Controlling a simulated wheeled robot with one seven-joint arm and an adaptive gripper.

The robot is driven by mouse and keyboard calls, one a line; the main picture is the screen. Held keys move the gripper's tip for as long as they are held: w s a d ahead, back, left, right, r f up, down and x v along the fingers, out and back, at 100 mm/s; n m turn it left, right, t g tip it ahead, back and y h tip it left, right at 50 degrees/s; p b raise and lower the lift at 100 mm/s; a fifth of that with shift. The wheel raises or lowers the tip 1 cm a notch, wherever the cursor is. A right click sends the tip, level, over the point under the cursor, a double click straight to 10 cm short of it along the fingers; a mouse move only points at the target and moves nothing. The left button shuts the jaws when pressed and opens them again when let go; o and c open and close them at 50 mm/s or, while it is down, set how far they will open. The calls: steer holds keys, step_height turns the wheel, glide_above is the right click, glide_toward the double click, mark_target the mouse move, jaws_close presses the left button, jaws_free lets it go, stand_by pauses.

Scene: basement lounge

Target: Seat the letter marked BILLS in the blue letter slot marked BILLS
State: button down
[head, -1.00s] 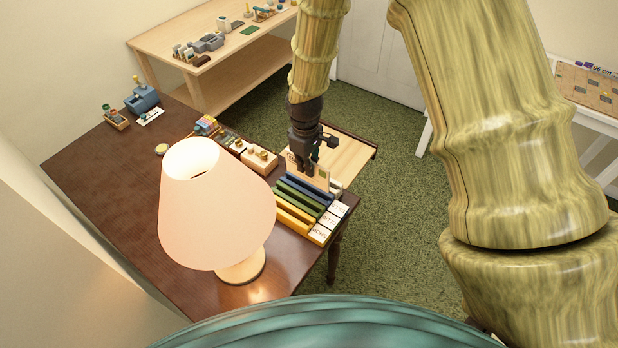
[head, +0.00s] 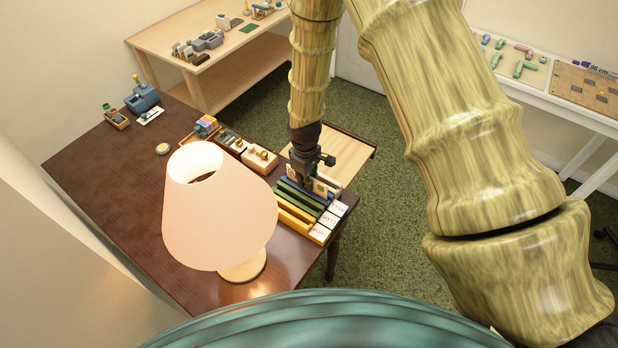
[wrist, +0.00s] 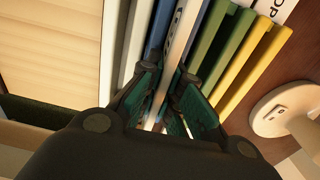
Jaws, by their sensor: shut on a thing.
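My gripper (wrist: 165,105) is shut on a thin pale letter (wrist: 181,38) held on edge; its marking is too oblique to read. In the head view my gripper (head: 312,188) is over the far end of the letter rack, with the letter (head: 324,190) in its jaws. The blue letter slot (head: 299,194) is a pair of blue rails. In the wrist view the letter lies lengthwise between the blue rails (wrist: 158,30), lined up with them. Its lower edge is hidden by the fingers, so I cannot tell how deep it sits.
Green rails (wrist: 211,45) and yellow rails (wrist: 262,60) run beside the blue ones, with white labels (head: 329,219) at their ends. A lamp (head: 215,215) stands left of the rack.

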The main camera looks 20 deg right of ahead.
steer(key=shift+f, duration=0.2)
steer(key=c, duration=1.6)
jaws_free()
steer(key=shift+r, duration=0.1)
steer(key=shift+a+r+b, duration=0.1)
steer(key=shift+r+b, duration=1.8)
steer(key=shift+r, duration=4.2)
steer(key=shift+s, duration=0.1)
